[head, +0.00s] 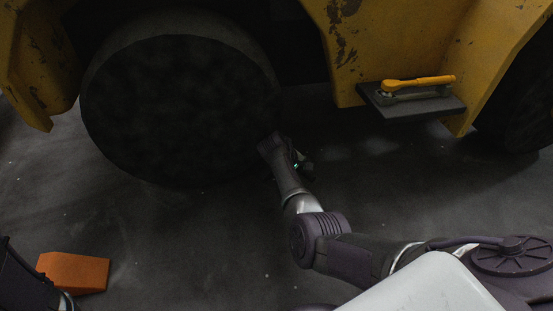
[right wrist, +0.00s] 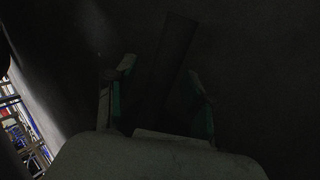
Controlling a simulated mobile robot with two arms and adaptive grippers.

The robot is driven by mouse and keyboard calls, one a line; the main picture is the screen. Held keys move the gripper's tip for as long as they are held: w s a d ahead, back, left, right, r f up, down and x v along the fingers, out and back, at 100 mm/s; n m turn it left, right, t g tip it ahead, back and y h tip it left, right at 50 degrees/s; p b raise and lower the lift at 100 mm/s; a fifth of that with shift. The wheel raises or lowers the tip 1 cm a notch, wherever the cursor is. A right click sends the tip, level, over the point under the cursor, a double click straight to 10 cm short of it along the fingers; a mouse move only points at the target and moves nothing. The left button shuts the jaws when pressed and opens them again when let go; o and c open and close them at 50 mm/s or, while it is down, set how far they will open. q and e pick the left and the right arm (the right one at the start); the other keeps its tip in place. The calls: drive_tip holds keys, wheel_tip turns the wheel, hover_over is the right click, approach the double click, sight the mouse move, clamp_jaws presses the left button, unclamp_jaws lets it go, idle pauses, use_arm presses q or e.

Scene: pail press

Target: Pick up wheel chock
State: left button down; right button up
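An orange block (head: 72,272), which looks like a wheel chock, lies on the floor at the lower left of the head view, clear of the wheel. My right gripper (head: 302,166) is low beside the right edge of the big dark wheel (head: 180,110); its fingers are small and dark there. In the right wrist view my right gripper (right wrist: 158,103) has its two fingers well apart. A dark, long shape (right wrist: 170,65) shows between and beyond them, too dark to name. Part of my left arm is at the lower left edge; its gripper is out of view.
The yellow vehicle body (head: 350,50) hangs over the wheel. A dark step (head: 440,108) juts out at the right with a yellow-handled tool (head: 420,82) on it. Another tyre (head: 520,110) stands at the far right. The dark floor (head: 200,240) in front is clear.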

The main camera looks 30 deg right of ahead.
clamp_jaws()
drive_tip(key=shift+r, duration=0.15)
